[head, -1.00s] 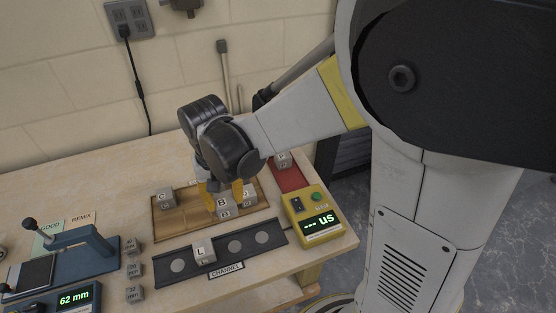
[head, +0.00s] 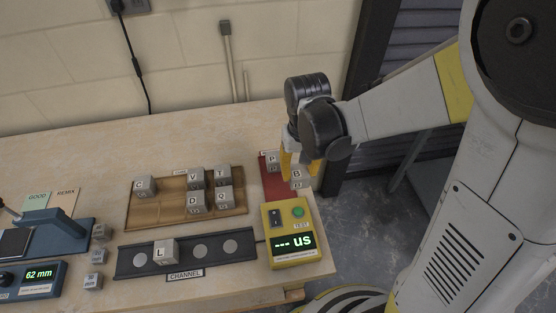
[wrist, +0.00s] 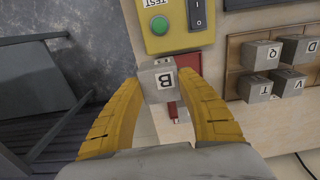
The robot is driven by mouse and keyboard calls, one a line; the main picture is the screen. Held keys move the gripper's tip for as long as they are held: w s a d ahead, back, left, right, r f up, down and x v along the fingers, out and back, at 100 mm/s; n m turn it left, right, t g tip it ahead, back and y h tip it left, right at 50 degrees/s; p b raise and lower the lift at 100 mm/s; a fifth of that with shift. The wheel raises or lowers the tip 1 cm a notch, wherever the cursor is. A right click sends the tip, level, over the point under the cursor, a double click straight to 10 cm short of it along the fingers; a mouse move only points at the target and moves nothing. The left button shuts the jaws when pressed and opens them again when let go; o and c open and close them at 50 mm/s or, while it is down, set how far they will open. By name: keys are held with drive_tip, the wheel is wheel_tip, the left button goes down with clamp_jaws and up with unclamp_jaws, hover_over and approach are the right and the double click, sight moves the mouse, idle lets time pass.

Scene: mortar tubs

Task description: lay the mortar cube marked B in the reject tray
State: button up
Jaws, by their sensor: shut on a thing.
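The grey mortar cube marked B (head: 296,175) is held between the yellow fingers of my gripper (head: 300,168). In the wrist view the cube (wrist: 158,82) sits between the fingertips of my gripper (wrist: 160,92), its B face toward the camera. The red reject tray (head: 272,186) lies at the right end of the bench, with the cube marked P (head: 271,160) near its far end. The held cube appears over or beside the tray's right side; its exact height is unclear. In the wrist view the cube and fingers hide much of the tray (wrist: 190,66).
A yellow tester (head: 290,244) stands just in front of the tray. A wooden board (head: 160,211) holds cubes C, V, T, D and Q. Cube L (head: 165,251) sits on the dark channel strip (head: 219,250). The bench's right edge is close to the tray.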

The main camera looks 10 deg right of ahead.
drive_tip(key=w+a+f, duration=0.2)
drive_tip(key=w+a+f+b, duration=0.1)
drive_tip(key=w+a+f, duration=0.1)
drive_tip(key=shift+w+a, duration=0.1)
drive_tip(key=shift+a, duration=0.2)
wheel_tip(320, 180, down, 4)
drive_tip(key=shift+b, duration=1.15)
drive_tip(key=shift+r, duration=0.15)
drive_tip(key=o, duration=1)
drive_tip(key=shift+f, duration=0.25)
drive_tip(key=shift+c, duration=0.2)
drive_tip(key=o, duration=0.4)
drive_tip(key=shift+r, duration=0.1)
